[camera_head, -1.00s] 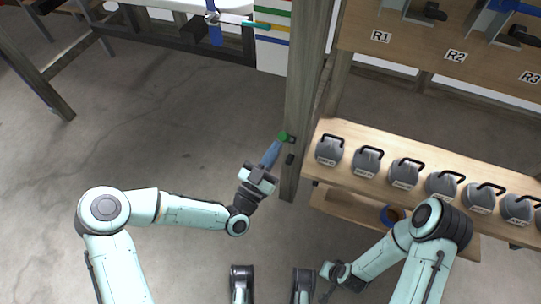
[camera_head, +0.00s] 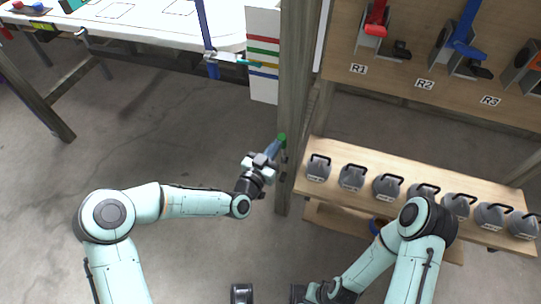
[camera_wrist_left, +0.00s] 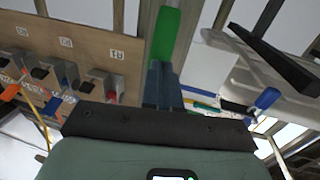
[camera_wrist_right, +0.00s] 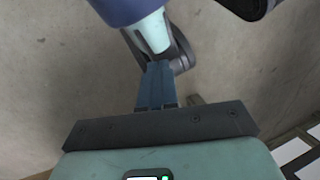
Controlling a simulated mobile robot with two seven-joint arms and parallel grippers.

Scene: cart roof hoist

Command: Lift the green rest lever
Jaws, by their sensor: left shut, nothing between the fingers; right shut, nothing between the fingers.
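The green rest lever (camera_head: 281,138) shows as a small green end beside the wooden post (camera_head: 297,75). In the left wrist view the green lever (camera_wrist_left: 165,35) stands just beyond my fingertips and partly behind them. My left gripper (camera_head: 277,148) is shut and empty, its blue fingers pointing at the lever. They overlap its lower end in the picture; whether they touch I cannot tell. My right gripper (camera_wrist_right: 157,70) is shut and empty, low over the floor and away from the lever.
A shelf (camera_head: 335,150) with a row of grey weights (camera_head: 352,177) stands right of the post. Above it a board (camera_head: 400,80) carries red, blue and orange levers labelled R1 to R3. A white panel (camera_head: 264,30) with coloured stripes is left of the post. Floor at left is clear.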

